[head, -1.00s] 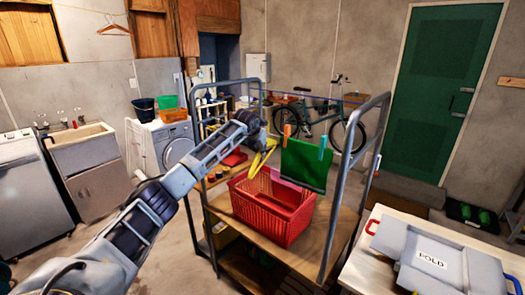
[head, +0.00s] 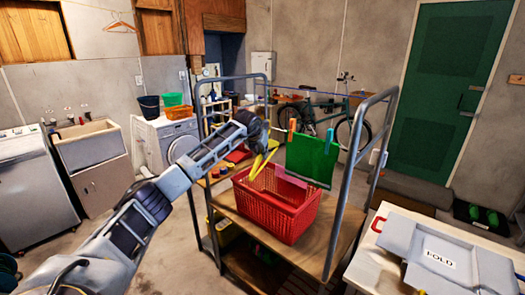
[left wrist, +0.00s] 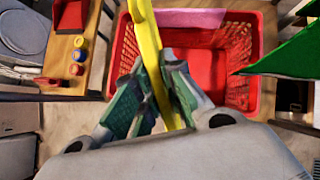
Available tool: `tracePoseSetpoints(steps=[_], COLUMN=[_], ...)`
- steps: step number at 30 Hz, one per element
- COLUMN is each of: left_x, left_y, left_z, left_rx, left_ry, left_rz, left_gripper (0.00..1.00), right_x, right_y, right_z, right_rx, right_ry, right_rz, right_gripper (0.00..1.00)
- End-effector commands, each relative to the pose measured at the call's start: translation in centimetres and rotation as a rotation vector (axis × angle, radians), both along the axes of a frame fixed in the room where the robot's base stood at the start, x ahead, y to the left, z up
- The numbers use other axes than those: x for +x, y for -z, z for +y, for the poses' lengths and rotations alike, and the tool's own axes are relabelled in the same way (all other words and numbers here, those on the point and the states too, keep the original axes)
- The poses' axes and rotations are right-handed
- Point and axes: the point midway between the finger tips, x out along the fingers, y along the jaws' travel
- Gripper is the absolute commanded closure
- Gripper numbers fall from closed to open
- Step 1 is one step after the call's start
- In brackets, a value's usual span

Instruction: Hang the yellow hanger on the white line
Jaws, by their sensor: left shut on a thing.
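The yellow hanger (head: 262,163) is in my left gripper (head: 257,146), tilted, above the left side of the red basket. In the left wrist view the yellow hanger (left wrist: 146,40) passes between the fingers of my left gripper (left wrist: 160,80), which are shut on it. A green cloth (head: 312,160) hangs to the right of the hanger, with an orange and a teal clip at its top. The hanger is apart from this cloth. My right gripper is not in view.
The red basket (head: 275,208) stands on the wooden shelf (head: 240,222) of a grey metal rack (head: 352,165). A pink piece (head: 290,177) shows at the basket. A blue line (head: 310,89) crosses behind. A table with a folding board (head: 445,258) is at the front right.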

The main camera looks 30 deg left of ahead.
Motion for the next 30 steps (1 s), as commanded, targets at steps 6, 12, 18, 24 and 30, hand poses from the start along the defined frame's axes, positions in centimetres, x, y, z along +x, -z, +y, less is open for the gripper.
tracePoseSetpoints(steps=[6, 12, 18, 24, 30], left_x=[0.0, 0.0, 0.0, 0.0, 0.0], left_y=[1.1, 1.6, 1.7, 1.6, 1.6], left_z=[0.0, 0.0, 0.0, 0.0, 0.0], left_rx=[0.000, 0.000, 0.000, 0.000, 0.000], left_ry=[0.000, 0.000, 0.000, 0.000, 0.000], left_rz=[0.000, -0.001, -0.001, -0.001, -0.001], left_gripper=[1.00, 1.00, 1.00, 1.00, 0.64], right_x=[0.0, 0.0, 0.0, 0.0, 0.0], right_y=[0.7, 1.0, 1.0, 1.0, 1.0], right_z=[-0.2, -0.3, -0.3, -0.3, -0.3], right_rx=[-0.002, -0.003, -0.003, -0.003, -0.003], right_ry=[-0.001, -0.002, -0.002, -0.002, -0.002], right_rz=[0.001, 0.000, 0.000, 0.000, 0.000], right_gripper=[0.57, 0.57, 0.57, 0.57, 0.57])
